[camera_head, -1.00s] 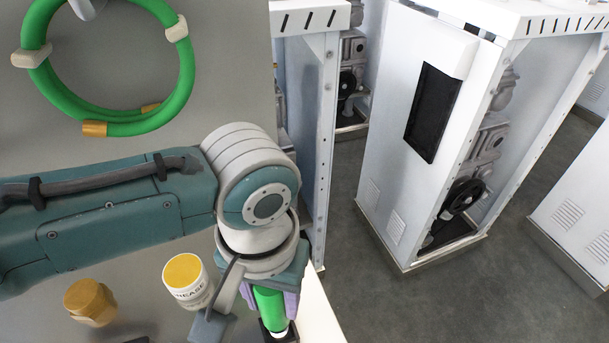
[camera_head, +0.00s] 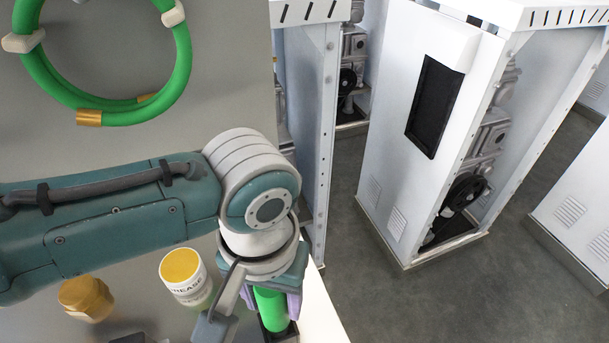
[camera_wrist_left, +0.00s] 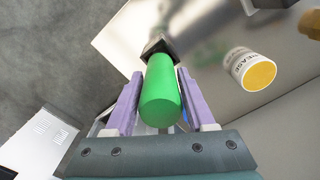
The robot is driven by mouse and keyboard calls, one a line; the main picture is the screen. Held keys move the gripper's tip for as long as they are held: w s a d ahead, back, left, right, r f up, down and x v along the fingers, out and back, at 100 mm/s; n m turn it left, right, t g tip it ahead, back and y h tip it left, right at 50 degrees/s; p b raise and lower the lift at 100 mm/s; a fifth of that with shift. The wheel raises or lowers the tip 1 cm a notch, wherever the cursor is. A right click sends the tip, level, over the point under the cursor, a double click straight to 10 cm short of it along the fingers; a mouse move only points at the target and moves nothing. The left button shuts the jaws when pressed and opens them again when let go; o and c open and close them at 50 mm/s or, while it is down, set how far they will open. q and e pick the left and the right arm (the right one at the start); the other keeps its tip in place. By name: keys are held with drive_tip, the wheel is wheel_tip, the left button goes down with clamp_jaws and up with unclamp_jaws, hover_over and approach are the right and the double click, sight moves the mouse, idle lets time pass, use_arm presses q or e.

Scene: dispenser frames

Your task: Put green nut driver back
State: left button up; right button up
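The green nut driver (camera_head: 269,309) stands upright with its lower end at a small black holder (camera_wrist_left: 158,46). In the left wrist view its green handle (camera_wrist_left: 161,95) lies between the two purple fingers of my left gripper (camera_wrist_left: 160,72). In the head view my left gripper (camera_head: 271,300) has a finger close on each side of the handle, and looks shut on it. The lower end of the driver inside the holder is hidden. My right gripper is out of view.
White cabinets (camera_head: 400,140) stand beyond, to the right.

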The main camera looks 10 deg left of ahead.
use_arm(q)
drive_tip(key=o, duration=0.4)
wheel_tip(320, 180, up, 9)
drive_tip(key=shift+f+p, duration=0.1)
drive_tip(key=shift+p, duration=1.1)
drive_tip(key=shift+r, duration=0.6)
drive_tip(key=shift+s, duration=0.1)
drive_tip(key=s+d+m+h, duration=0.1)
drive_tip(key=s+d+h, duration=0.1)
drive_tip(key=s+d, duration=0.15)
drive_tip(key=s+a+r+m+t+y, duration=0.1)
drive_tip(key=s+a+r+t, duration=0.1)
drive_tip(key=s+a, duration=0.35)
drive_tip(key=s+a+r+t+y, duration=0.1)
drive_tip(key=s+a+r+t, duration=0.15)
drive_tip(key=a, duration=0.55)
wheel_tip(320, 180, up, 34)
drive_tip(key=p, duration=3.4)
drive_tip(key=shift+s+d+g+p, duration=0.2)
drive_tip(key=shift+d+g+p, duration=0.15)
drive_tip(key=shift+g+p, duration=0.1)
